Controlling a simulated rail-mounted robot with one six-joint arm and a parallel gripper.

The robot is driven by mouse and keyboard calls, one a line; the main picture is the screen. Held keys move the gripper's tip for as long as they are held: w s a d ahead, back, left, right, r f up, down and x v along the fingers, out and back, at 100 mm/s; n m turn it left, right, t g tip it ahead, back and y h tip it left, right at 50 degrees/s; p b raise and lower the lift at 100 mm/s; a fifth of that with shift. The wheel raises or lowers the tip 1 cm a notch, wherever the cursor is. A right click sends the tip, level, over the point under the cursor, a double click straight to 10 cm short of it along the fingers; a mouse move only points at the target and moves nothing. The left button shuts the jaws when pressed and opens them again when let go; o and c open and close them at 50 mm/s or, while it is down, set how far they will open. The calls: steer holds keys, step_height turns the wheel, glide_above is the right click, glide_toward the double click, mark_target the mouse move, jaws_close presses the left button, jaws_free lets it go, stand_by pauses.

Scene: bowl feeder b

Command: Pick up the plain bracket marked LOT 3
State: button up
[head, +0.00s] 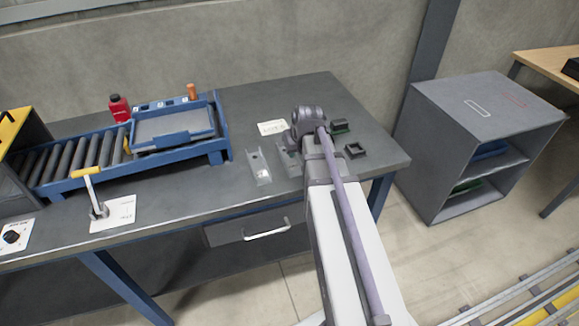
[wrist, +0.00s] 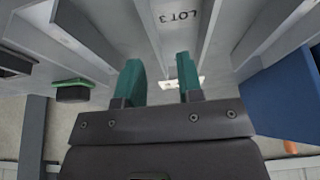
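The bracket marked LOT 3 (wrist: 178,16) is a grey channel with a flat floor and upright side walls, seen ahead of the fingers in the wrist view. My gripper (wrist: 159,76) is open, its two teal fingers apart. One thin wall of the channel appears to reach down between them; I cannot tell whether either finger touches it. In the head view, one grey bracket (head: 258,167) lies on the bench, and another (head: 284,156) lies beside it, partly hidden by my arm. Their markings are too small to read there. My fingertips are mostly hidden in that view.
Two dark square blocks (head: 340,126) (head: 355,150) lie right of my wrist. A white label card (head: 272,127) lies behind the brackets. A blue roller conveyor (head: 75,165) with a tray (head: 174,127) stands at left. The bench front between the lever and brackets is clear.

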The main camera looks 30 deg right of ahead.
steer(key=x, duration=0.2)
steer(key=shift+f+b, duration=0.25)
steer(key=shift+b, duration=0.15)
steer(key=shift+r, duration=0.25)
jaws_close()
